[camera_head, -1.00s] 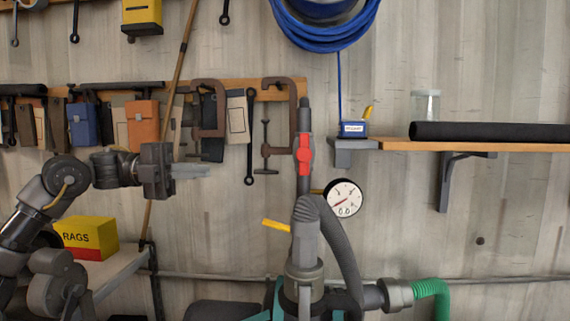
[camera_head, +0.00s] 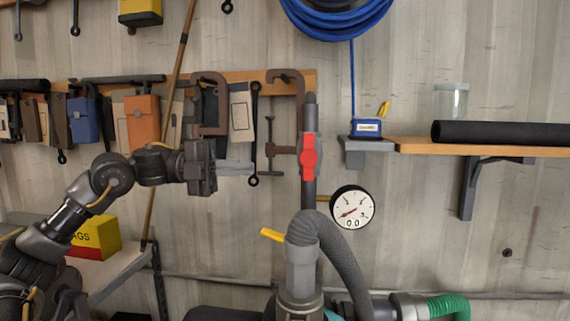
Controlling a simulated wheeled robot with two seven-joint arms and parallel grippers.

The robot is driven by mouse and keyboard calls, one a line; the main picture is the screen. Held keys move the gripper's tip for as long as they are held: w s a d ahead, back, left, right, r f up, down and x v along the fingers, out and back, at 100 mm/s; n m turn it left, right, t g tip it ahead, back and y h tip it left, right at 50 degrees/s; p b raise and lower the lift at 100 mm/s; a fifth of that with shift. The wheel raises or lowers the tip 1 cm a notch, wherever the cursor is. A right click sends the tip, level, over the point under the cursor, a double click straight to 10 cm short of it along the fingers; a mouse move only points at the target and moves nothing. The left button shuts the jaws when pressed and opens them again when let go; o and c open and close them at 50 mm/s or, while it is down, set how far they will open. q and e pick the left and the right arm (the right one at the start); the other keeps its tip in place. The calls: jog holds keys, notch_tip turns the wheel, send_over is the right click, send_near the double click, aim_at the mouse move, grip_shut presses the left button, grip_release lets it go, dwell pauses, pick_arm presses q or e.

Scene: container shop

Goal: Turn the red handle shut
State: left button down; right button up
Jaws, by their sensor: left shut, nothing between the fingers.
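The red handle (camera_head: 309,156) is on a grey vertical pipe (camera_head: 309,187) in the middle of the view. It lies upright, along the pipe. My left gripper (camera_head: 238,167) is to the left of the handle at about the same height in the picture. Its fingers are shut and empty, point right toward the handle, and are apart from it. My right gripper is not in view.
A round gauge (camera_head: 352,206) sits right of the pipe. A yellow lever (camera_head: 271,235) and a grey hose (camera_head: 341,257) are below. C-clamps (camera_head: 286,76) hang behind the pipe. A shelf (camera_head: 470,148) is at right, a yellow RAGS box (camera_head: 96,239) at lower left.

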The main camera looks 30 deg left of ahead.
pick_arm(q)
jog(key=p, duration=0.4)
send_near(308, 157)
jog(key=w+d+f, duration=0.2)
jog(key=w+d, duration=0.1)
jog(key=d, duration=0.1)
jog(key=shift+w+d+f, duration=0.15)
jog(key=shift+d+f, duration=0.15)
jog(key=shift+d, duration=0.15)
